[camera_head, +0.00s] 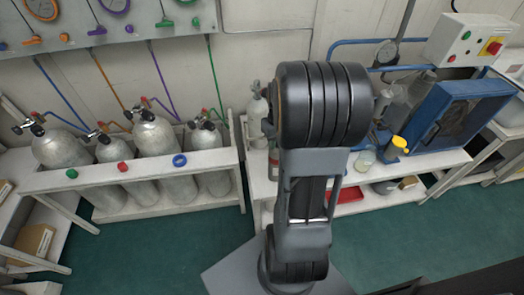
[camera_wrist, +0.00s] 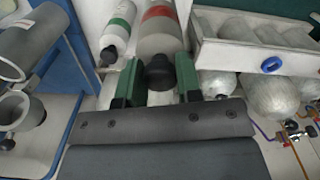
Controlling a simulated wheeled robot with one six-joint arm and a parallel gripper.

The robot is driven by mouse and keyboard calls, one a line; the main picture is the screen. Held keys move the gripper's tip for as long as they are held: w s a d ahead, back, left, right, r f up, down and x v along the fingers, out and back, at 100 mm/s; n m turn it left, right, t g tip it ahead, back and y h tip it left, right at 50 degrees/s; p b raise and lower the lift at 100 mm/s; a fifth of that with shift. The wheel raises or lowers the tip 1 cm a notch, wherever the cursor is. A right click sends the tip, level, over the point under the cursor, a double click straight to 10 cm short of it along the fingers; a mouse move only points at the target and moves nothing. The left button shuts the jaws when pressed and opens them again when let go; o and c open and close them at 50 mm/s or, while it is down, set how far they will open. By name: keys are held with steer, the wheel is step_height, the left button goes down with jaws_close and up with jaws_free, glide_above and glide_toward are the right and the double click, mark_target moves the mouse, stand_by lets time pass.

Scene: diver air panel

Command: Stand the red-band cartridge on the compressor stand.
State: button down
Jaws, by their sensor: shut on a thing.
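The red-band cartridge (camera_wrist: 160,40) is grey with a wide red band, and shows in the wrist view beyond my fingers. My gripper (camera_wrist: 158,82) has green fingers on either side of its black top and is shut on it. I cannot tell whether the cartridge's base touches a surface. In the head view my arm hides the gripper. The white compressor stand (camera_head: 440,162) is right of my arm in the head view, with the blue compressor (camera_head: 460,112) on it.
A green-band cartridge (camera_wrist: 117,30) is close left of the held one in the wrist view. A white rack (camera_head: 110,178) holds several silver cylinders. A yellow-capped item (camera_head: 397,147) and a red tray (camera_head: 348,195) are right of my arm. Green floor is open in front.

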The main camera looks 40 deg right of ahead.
steer(key=w+a+f, duration=0.1)
steer(key=w+f, duration=0.7)
steer(key=f, duration=0.2)
steer(key=shift+a+f+b, duration=0.2)
steer(key=shift+a+b, duration=0.1)
steer(key=shift+b, duration=0.15)
steer(key=shift+f, duration=0.25)
steer(key=c, duration=0.8)
jaws_free()
steer(key=shift+r, duration=0.1)
